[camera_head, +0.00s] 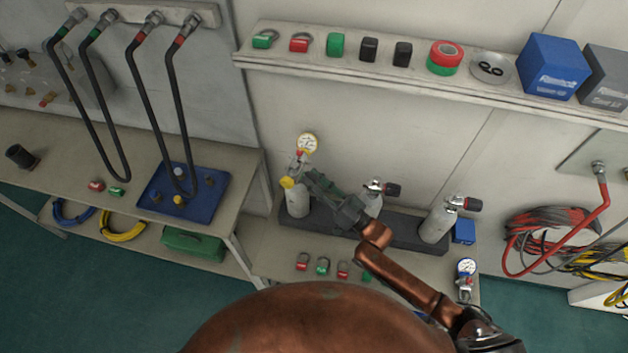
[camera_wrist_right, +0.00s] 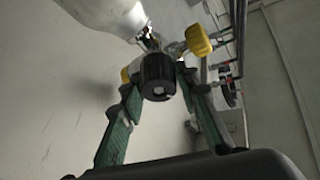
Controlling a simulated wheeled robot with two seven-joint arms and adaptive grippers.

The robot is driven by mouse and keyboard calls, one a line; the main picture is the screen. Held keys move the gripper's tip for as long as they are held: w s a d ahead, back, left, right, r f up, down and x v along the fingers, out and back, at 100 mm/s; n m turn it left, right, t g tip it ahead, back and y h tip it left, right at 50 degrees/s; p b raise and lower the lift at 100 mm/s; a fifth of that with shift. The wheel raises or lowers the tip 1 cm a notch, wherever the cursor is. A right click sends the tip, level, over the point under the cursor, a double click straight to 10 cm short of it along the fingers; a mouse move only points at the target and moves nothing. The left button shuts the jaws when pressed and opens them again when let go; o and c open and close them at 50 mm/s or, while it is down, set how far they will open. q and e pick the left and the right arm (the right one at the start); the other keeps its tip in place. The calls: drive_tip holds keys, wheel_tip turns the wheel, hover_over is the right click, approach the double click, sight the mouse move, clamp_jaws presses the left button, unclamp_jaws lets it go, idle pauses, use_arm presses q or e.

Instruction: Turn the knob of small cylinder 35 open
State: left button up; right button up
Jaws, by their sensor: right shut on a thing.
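Three small pale cylinders stand in a dark rack (camera_head: 405,232) on the low bench. I cannot read a number on any of them. My right gripper (camera_head: 306,180) reaches the left cylinder (camera_head: 297,201), which carries a yellow part (camera_head: 287,182) and a gauge (camera_head: 307,143). In the right wrist view, the gripper (camera_wrist_right: 155,80) has its green fingers on both sides of a black knob (camera_wrist_right: 157,78) and is shut on it. The white cylinder (camera_wrist_right: 105,15) lies beyond the knob, with a yellow part (camera_wrist_right: 198,40) beside it. My left gripper is not in view.
The middle cylinder (camera_head: 373,203) and right cylinder (camera_head: 438,222) have dark knobs (camera_head: 393,190) (camera_head: 473,205). A blue box (camera_head: 464,231) stands right of the rack. Padlocks (camera_head: 323,265) lie in front. A shelf (camera_head: 400,83) runs above; a side bench (camera_head: 225,135) stands at left.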

idle(0.3)
drive_tip(key=o, duration=1.2)
drive_tip(key=shift+c, duration=0.2)
drive_tip(key=v, duration=1.2)
